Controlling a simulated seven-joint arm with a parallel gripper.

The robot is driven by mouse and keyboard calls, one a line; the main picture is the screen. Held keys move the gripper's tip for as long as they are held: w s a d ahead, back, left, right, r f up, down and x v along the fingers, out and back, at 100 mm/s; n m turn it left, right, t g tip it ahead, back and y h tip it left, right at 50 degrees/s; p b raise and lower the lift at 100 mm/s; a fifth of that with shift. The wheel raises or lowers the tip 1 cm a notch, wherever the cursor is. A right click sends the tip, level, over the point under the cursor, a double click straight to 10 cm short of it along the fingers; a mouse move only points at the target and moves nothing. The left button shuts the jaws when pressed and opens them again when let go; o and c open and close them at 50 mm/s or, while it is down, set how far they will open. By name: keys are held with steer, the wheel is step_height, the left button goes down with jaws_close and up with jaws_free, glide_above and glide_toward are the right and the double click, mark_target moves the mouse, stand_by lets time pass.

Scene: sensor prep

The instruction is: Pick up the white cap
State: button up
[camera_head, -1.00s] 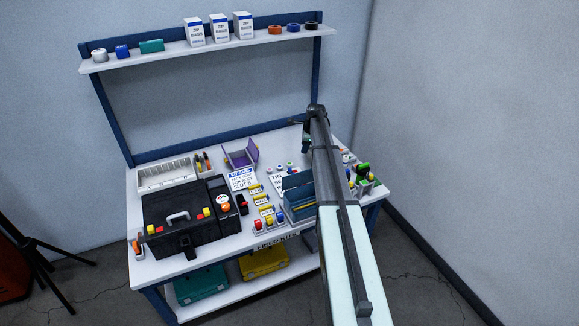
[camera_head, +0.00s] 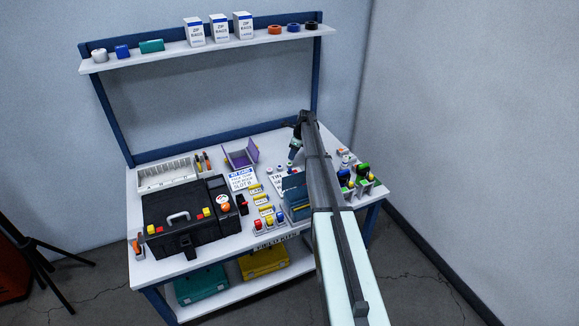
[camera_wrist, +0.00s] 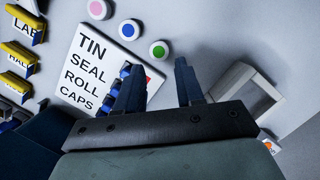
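Three small round pieces with white rims lie on the bench beyond my fingers in the wrist view. One has a pink centre (camera_wrist: 98,9), one a blue centre (camera_wrist: 129,29) and one a green centre (camera_wrist: 159,49). I see no plain all-white cap, so I cannot tell which is the white cap. My gripper (camera_wrist: 159,65) is open with nothing between its fingers. Its fingertips point toward the green-centred piece, which appears just ahead of them. In the head view my gripper (camera_head: 292,160) is over the back of the bench, near these pieces.
A card reading TIN SEAL ROLL CAPS (camera_wrist: 92,68) lies left of my fingers. A pale, box-like frame (camera_wrist: 247,95) is close on the right. A blue box (camera_head: 297,205) stands in front, a black case (camera_head: 180,218) at left. Yellow labels (camera_wrist: 18,55) line the far left.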

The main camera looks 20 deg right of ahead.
mark_target(290, 163)
steer(key=shift+x, duration=3.1)
steer(key=shift+s, duration=0.1)
steer(key=shift+c, duration=0.2)
steer(key=c, duration=0.6)
